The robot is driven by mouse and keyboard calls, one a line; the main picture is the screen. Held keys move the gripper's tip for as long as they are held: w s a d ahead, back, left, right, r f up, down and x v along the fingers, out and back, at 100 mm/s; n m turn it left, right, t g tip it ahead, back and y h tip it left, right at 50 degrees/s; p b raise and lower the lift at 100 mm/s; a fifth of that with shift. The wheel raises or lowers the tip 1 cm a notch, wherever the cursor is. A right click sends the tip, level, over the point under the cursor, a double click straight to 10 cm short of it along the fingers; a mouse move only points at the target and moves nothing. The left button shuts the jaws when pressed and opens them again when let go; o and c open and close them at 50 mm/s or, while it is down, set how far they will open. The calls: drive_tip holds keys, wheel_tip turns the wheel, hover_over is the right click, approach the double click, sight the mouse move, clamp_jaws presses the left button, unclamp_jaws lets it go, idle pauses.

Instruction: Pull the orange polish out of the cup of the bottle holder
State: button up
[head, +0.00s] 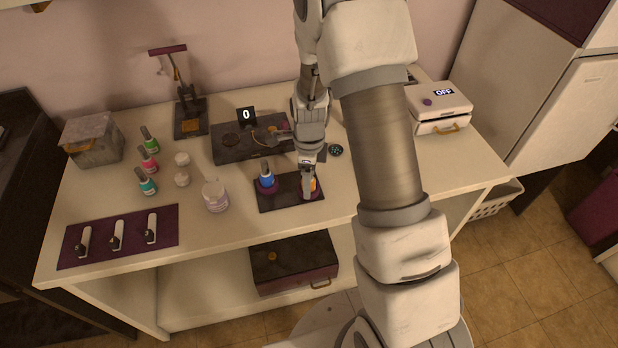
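The bottle holder (283,204) is a dark flat base near the front middle of the table. A blue polish (266,181) stands upright in its left cup. The orange polish (315,185) is at the holder's right cup and shows only as a small orange patch beside my gripper. My gripper (308,192) points down over that right cup, with its finger in front of the bottle. The bottle's cap and most of its body are hidden. I cannot tell whether the fingers are closed on it or whether it is raised.
A white jar (215,195) stands left of the holder. A dark device (235,153) with a display reading 0 is behind. A purple mat (128,222) lies front left. Table right of the holder looks clear.

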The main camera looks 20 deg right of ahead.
clamp_jaws()
drive_tip(key=c, duration=0.6)
unclamp_jaws()
clamp_jaws()
drive_tip(key=shift+r+p, duration=0.55)
drive_tip(key=shift+r, duration=0.15)
drive_tip(key=shift+r+p, duration=1.2)
drive_tip(key=shift+r, duration=0.35)
